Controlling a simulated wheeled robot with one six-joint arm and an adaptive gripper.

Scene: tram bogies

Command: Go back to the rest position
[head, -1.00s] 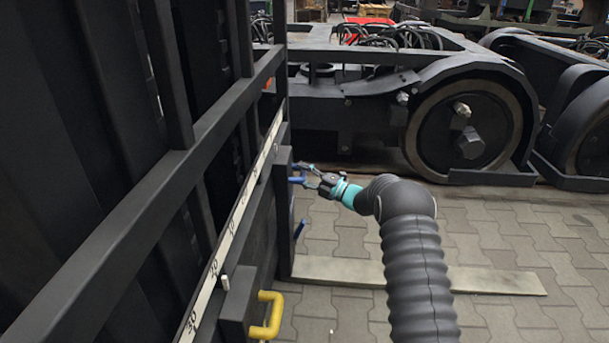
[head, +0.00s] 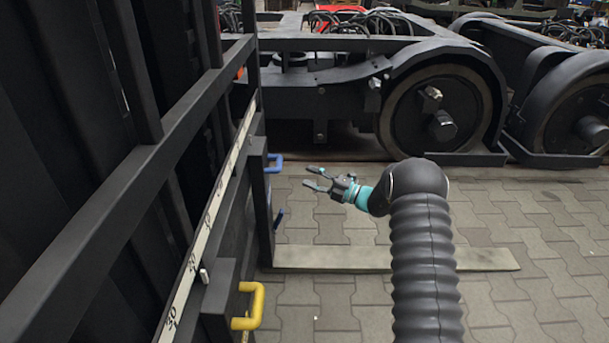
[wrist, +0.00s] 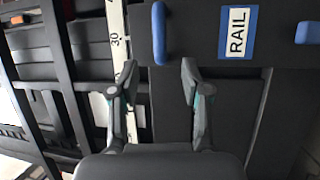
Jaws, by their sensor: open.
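My gripper (head: 317,180) is open and empty in the head view. It points left toward the dark rack, with a gap between its fingertips and the blue handle (head: 274,163). In the wrist view both fingers of my gripper (wrist: 158,85) are spread apart with nothing between them. The blue handle also shows in the wrist view (wrist: 160,33), beyond the fingertips and upright in that picture. My arm runs from the lower middle of the head view up to the gripper.
The dark rack (head: 112,205) with a numbered scale strip (head: 212,205) fills the left side. A yellow handle (head: 258,305) sticks out low on it. A RAIL label (wrist: 237,32) is beside the blue handle. Bogie wheels (head: 440,110) stand behind. Paved floor (head: 500,310) is open at right.

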